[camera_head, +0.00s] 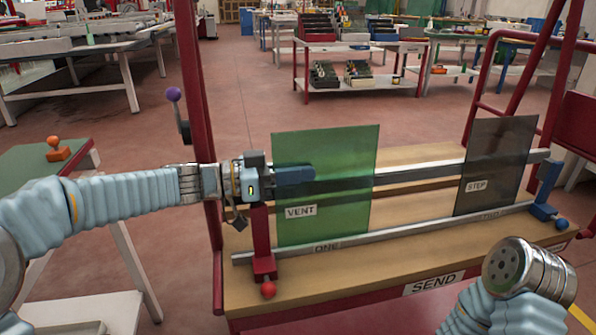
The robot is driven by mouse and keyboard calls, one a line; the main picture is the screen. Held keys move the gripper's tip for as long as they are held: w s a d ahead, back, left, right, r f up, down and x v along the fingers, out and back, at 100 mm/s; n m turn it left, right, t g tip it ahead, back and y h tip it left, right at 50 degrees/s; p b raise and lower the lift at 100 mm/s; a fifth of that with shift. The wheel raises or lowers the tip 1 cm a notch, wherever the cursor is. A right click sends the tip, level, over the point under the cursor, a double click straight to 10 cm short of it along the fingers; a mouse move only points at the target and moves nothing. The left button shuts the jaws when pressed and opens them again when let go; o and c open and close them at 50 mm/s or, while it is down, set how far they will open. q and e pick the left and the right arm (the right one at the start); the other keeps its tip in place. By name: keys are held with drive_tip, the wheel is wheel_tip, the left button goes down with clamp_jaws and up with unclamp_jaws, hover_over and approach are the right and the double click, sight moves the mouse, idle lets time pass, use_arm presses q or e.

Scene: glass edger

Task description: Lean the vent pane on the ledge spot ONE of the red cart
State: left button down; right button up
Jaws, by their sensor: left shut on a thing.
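The vent pane (335,205) is a green see-through sheet with a VENT label. My left gripper (298,175) is shut on its left edge. The pane is near upright, and its lower edge appears at the front ledge (410,231) of the red cart, just above the mark ONE (327,247). I cannot tell whether it rests on the ledge or touches the grey back bar (415,177) behind it. My right gripper is not in view; only part of my right arm shows at the lower right.
A dark pane labelled STEP (495,165) leans at spot TWO on the right. A red clamp post with a red knob (268,289) stands at the ledge's left end, and a blue stop (545,205) at its right. A green-topped table (45,165) is at the left.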

use_arm(q)
drive_tip(key=shift+s+f, duration=0.1)
drive_tip(key=shift+f, duration=0.9)
idle(0.6)
drive_tip(key=c, duration=1.1)
unclamp_jaws()
drive_tip(key=shift+b, duration=0.3)
drive_tip(key=shift+a+f, duration=0.1)
drive_tip(key=shift+f, duration=0.05)
drive_tip(key=v, duration=0.4)
drive_tip(key=r+v, duration=0.1)
drive_tip(key=v, duration=0.8)
drive_tip(key=shift+s+a+r+p, duration=0.15)
drive_tip(key=shift+a+r+p, duration=0.1)
drive_tip(key=shift+a+p, duration=0.15)
drive_tip(key=shift+d, duration=0.1)
